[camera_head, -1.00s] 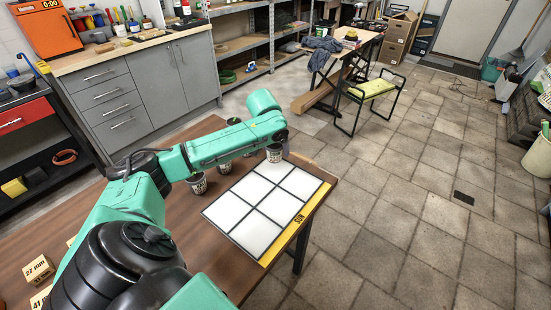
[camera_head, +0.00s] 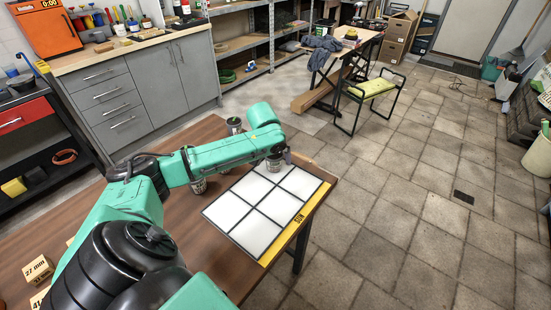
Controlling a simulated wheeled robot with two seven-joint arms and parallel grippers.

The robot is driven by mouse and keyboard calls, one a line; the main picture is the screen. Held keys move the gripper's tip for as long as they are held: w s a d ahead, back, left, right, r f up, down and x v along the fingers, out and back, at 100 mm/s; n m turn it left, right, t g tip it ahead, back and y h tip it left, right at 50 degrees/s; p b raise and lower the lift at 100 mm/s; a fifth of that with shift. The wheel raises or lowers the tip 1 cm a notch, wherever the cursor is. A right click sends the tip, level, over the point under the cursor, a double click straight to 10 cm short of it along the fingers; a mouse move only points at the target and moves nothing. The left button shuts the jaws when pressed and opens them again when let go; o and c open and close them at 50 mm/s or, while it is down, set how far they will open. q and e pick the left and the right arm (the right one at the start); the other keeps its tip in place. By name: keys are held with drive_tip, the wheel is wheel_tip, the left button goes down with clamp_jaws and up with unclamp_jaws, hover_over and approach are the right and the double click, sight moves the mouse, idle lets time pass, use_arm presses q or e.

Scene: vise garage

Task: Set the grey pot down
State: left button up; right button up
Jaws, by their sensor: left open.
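My left gripper (camera_head: 281,155) is at the far corner of the white six-cell board (camera_head: 258,205), its jaws mostly hidden behind my wrist. It is open. A small greyish pot (camera_head: 273,164) stands upright right at the jaws, over the board's far cell; I cannot tell whether the jaws touch it. More similar pots stand on the brown table: one (camera_head: 198,185) left of the board, one (camera_head: 234,124) behind my forearm, and one (camera_head: 226,169) mostly hidden under it. My right gripper is not in view.
The board has a yellow strip marked SUN (camera_head: 299,218) along its right edge, close to the table edge. The other board cells are bare. Wooden blocks with numbers (camera_head: 38,270) lie at the table's left. A green-topped stool (camera_head: 371,88) stands beyond on the tiled floor.

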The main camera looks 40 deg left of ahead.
use_arm(q)
drive_tip(key=v, duration=1.1)
drive_tip(key=shift+r, duration=0.1)
